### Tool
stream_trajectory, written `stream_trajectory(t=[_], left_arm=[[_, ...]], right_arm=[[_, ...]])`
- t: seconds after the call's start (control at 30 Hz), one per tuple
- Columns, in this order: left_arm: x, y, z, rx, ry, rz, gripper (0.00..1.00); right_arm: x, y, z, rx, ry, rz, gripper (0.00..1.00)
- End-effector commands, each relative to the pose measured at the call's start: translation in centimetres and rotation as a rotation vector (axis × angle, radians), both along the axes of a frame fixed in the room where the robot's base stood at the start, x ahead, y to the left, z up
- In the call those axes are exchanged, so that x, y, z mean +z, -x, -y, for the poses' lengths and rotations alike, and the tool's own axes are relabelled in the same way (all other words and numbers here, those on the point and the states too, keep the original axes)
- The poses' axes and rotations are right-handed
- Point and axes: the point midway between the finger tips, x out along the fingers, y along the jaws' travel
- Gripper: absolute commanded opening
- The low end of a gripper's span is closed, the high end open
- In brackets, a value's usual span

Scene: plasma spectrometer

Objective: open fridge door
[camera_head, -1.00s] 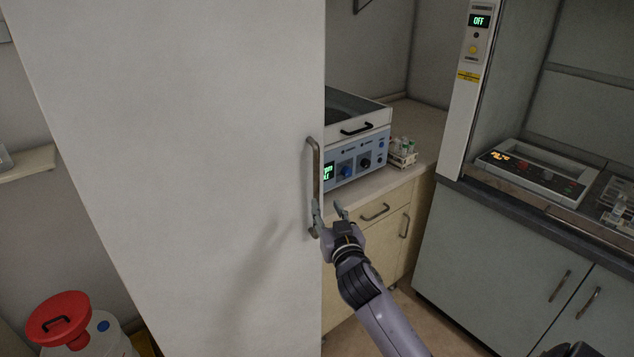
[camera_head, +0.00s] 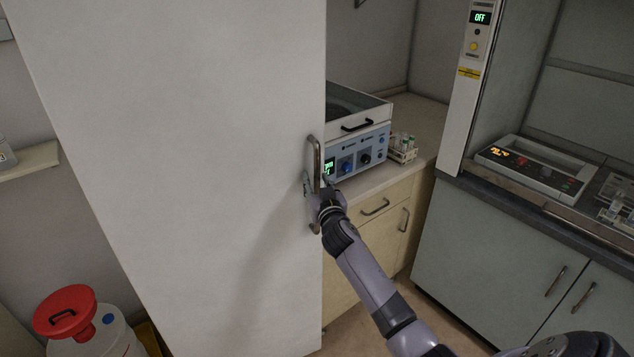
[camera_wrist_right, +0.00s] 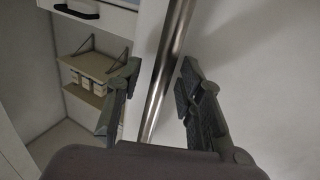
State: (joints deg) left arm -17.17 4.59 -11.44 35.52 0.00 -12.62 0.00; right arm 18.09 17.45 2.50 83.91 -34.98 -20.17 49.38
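The fridge door (camera_head: 190,150) is a tall pale panel filling the left half of the head view, and it looks shut. Its vertical metal handle (camera_head: 316,160) is at the door's right edge. My right gripper (camera_head: 316,185) is at the lower half of the handle. In the right wrist view the handle (camera_wrist_right: 168,70) runs between the two open fingers of the right gripper (camera_wrist_right: 160,90), with a gap visible on both sides. My left gripper is not in view.
A blue-fronted instrument (camera_head: 358,150) and a small tube rack (camera_head: 402,149) stand on the counter right of the door. A fume hood with a device (camera_head: 535,168) is further right. A red-lidded container (camera_head: 66,312) stands on the floor at lower left.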

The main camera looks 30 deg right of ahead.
Motion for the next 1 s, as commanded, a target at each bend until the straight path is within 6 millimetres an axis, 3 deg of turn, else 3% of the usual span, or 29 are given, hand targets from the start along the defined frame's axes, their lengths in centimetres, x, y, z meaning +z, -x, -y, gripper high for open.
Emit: stream_trajectory(t=[0.13,0.63,1.0], left_arm=[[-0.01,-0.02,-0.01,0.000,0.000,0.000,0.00],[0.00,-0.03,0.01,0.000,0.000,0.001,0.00],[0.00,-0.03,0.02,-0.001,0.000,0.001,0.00]], right_arm=[[-0.01,0.02,0.00,0.000,0.000,0.000,0.34],[-0.03,0.04,0.00,0.000,0.000,0.000,0.01],[-0.04,0.05,-0.02,0.000,0.000,0.000,0.00]])
